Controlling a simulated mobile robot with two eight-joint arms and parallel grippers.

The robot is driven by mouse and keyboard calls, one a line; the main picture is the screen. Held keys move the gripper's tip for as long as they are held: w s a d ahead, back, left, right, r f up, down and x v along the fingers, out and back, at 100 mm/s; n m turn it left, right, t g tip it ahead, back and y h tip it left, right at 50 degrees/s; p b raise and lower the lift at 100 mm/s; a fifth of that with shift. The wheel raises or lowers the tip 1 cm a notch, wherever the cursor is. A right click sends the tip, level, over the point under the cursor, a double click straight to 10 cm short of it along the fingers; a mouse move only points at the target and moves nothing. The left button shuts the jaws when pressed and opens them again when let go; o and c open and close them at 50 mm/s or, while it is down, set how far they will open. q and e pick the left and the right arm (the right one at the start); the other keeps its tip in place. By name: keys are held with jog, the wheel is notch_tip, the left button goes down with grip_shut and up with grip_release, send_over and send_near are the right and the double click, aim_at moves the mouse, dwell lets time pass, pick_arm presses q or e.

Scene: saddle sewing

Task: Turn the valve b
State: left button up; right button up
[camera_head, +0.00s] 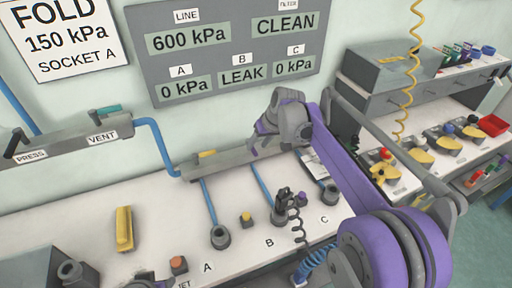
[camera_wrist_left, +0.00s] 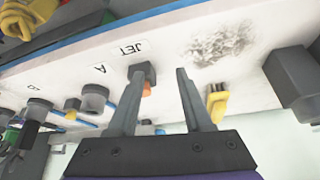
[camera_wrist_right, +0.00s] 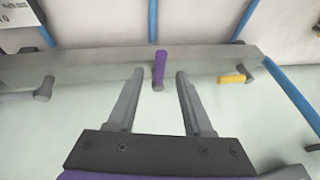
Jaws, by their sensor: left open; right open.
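A grey manifold bar (camera_head: 228,158) runs along the wall, with several blue hoses joined to it. In the right wrist view, the bar (camera_wrist_right: 100,70) carries three valves. The middle one, which I take as valve b, has a purple handle (camera_wrist_right: 159,68) standing crosswise to the bar. My right gripper (camera_wrist_right: 160,73) is open, with the purple handle in view between its fingertips; contact is not visible. In the head view, my right gripper (camera_head: 261,139) hides that valve. My left gripper (camera_wrist_left: 161,72) is open and empty, above the bench near the JET label.
The wall board (camera_head: 235,50) reads LEAK under B, and 0 kPa under A and C. A yellow handle (camera_wrist_right: 231,79) lies along the bar beside the purple one. Sockets stand on the white bench (camera_head: 75,225), with an orange button (camera_head: 178,263) and a yellow block (camera_head: 123,229).

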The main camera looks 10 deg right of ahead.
aim_at(252, 151)
jog(key=shift+x, duration=1.35)
grip_shut()
dwell(0.4)
